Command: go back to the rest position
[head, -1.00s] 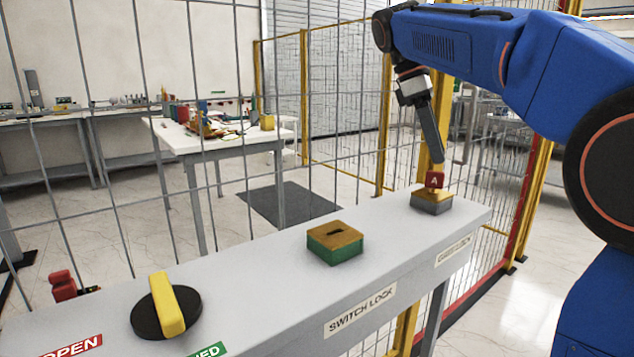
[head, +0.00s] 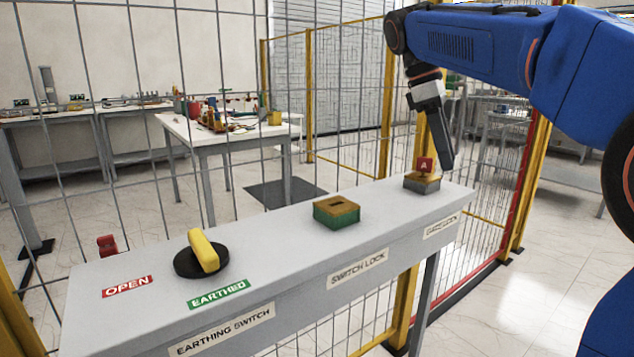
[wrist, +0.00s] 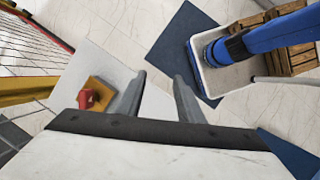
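My gripper (head: 447,165) hangs from my blue arm near the right end of a grey shelf, just right of a red key marked A (head: 425,164). In the wrist view my gripper's two fingers (wrist: 162,78) are apart, with nothing held between them. The red key (wrist: 88,97) stands in the yellow-topped block there, to the left of the fingers and clear of them. In the head view the key's block (head: 421,184) is at the shelf's right end.
The grey shelf (head: 290,240) carries a yellow-handled earthing switch (head: 204,252) and a switch lock with an empty slot (head: 336,212). A mesh fence runs behind the shelf. Open floor (head: 500,300) lies to the right.

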